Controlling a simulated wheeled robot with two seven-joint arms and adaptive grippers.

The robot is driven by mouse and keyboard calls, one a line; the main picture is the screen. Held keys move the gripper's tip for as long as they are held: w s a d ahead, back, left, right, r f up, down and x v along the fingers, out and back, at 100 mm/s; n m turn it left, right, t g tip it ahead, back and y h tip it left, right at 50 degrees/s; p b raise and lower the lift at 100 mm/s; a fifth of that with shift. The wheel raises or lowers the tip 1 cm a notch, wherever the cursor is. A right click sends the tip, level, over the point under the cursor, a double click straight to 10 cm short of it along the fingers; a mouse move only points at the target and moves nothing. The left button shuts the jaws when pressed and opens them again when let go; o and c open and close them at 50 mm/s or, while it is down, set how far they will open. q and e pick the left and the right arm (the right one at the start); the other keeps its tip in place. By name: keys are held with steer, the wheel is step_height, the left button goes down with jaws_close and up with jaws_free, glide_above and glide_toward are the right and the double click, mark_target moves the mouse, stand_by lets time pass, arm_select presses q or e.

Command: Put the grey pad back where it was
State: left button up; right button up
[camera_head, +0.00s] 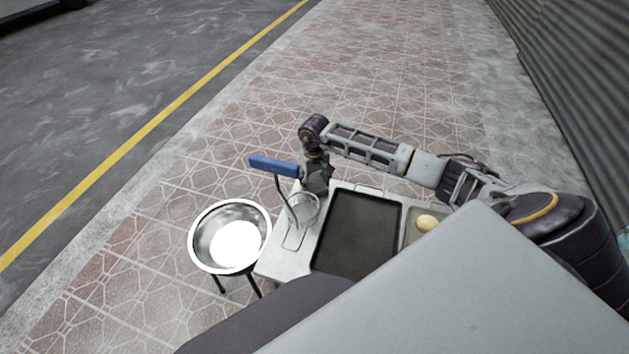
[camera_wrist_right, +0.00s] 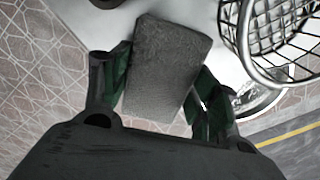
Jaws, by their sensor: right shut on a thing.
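The grey pad (camera_wrist_right: 167,68) is a rough, dark grey block in the middle of the right wrist view. My right gripper (camera_wrist_right: 162,90) is shut on it, with one green-lined finger at each side. In the head view my right gripper (camera_head: 318,182) is over the far left part of the white table (camera_head: 283,262), beside the blue-handled wire strainer. The pad is not clearly visible there, behind the gripper. I cannot tell whether the pad touches the table. My left gripper is not in view.
A wire strainer (camera_head: 302,208) with a blue handle (camera_head: 273,166) stands close left of the gripper; its basket (camera_wrist_right: 285,45) is near the pad. A dark tray (camera_head: 355,235) and a shallow tray with a yellowish roll (camera_head: 427,222) lie right. A metal bowl (camera_head: 230,238) stands left.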

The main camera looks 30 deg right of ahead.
steer(key=shift+f, duration=0.2)
steer(key=o, duration=0.9)
steer(key=shift+o, duration=0.4)
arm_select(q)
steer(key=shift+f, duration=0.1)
arm_select(e)
steer(key=shift+r, duration=0.1)
steer(key=shift+r, duration=0.1)
